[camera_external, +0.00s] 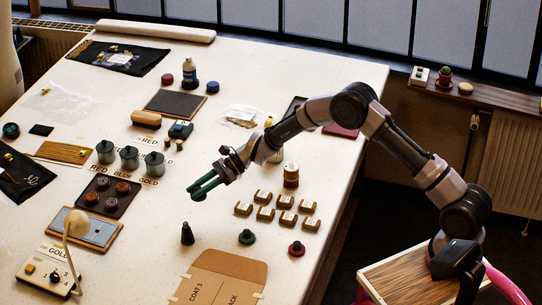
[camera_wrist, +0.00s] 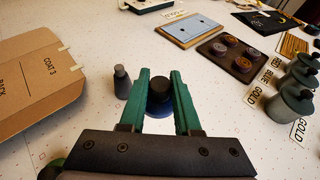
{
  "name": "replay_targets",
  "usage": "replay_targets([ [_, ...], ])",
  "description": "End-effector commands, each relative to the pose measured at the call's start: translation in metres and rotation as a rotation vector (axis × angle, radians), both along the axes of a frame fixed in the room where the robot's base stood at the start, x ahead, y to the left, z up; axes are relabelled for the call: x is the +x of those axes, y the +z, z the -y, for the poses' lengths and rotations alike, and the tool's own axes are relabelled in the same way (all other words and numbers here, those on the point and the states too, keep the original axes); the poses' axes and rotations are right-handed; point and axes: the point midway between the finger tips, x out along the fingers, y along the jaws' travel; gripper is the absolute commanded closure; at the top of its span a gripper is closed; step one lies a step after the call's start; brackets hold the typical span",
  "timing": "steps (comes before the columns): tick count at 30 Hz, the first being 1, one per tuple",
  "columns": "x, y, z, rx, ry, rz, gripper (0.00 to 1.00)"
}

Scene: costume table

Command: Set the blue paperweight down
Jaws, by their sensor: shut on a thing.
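The blue paperweight, a dark round knob on a blue base (camera_wrist: 158,110), shows between my green fingers in the wrist view. My gripper (camera_wrist: 160,78) is shut on its knob. In the external view my gripper (camera_external: 198,190) is over the middle of the table, pointing left, and I cannot make out the paperweight there. I cannot tell whether its base touches the table. A green paperweight (camera_external: 247,238) and a red paperweight (camera_external: 297,249) stand nearer the front right.
A cardboard folder (camera_external: 220,278) lies in front. Several tan blocks (camera_external: 265,213) lie right. Grey canisters (camera_external: 129,158) and a disc tray (camera_external: 107,197) are left.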

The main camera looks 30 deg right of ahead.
Motion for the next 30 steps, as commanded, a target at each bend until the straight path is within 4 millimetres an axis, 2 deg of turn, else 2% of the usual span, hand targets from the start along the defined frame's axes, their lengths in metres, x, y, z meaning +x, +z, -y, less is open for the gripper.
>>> replay_targets([
  [7,0.001,-0.045,-0.002,-0.001,-0.001,-0.003,1.00],
  [14,0.001,-0.064,-0.002,0.000,0.000,-0.001,1.00],
  [20,0.001,-0.092,-0.002,0.000,-0.001,-0.002,1.00],
  [30,0.001,-0.097,-0.001,0.001,-0.001,-0.001,1.00],
])
